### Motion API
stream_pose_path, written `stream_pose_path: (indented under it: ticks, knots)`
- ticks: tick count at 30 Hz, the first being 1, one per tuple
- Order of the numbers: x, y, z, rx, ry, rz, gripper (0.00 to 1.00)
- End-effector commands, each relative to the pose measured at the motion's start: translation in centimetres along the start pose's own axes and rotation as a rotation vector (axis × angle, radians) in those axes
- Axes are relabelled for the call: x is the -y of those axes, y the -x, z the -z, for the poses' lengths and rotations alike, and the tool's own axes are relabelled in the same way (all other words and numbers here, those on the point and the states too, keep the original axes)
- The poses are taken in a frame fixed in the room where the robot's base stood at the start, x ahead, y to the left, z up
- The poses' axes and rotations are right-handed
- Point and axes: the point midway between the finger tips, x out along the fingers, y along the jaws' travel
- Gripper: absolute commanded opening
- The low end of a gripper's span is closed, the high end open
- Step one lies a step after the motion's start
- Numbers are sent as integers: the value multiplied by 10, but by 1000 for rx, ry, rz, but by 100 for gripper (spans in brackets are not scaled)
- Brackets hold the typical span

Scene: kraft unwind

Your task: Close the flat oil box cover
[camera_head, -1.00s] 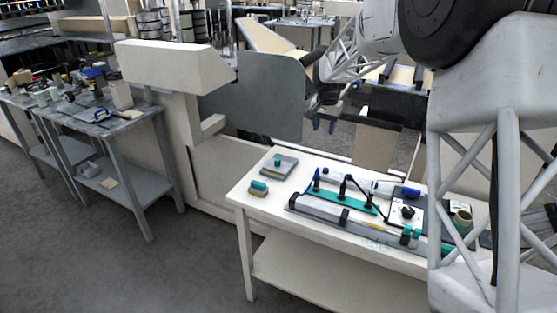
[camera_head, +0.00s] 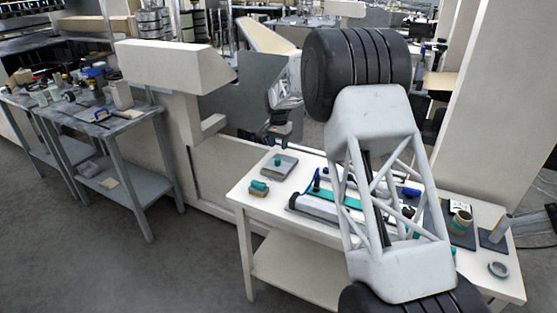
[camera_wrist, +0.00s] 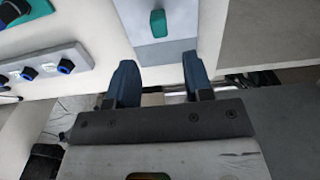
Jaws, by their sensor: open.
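A flat grey square box (camera_head: 279,168) with a teal knob (camera_head: 278,160) lies at the far left of the white table; I take it for the flat oil box. I cannot tell how far the cover is open. My gripper (camera_head: 277,141) is just behind and above the box in the head view. In the wrist view, its two blue fingers (camera_wrist: 160,63) are apart and empty, with the tab beyond the gap between them.
A long fixture (camera_head: 315,206) with teal parts lies to the right, partly behind my arm. A dark grey machine panel (camera_head: 258,90) rises behind the table.

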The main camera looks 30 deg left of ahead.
Motion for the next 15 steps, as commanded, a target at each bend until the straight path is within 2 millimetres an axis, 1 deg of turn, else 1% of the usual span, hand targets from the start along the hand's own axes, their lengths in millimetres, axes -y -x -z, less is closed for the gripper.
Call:
stream_pose_path:
  ticks: [10,15]
  knots:
    - [0,-1,0,0,0,0,47]
    - [0,-8,0,0,0,0,47]
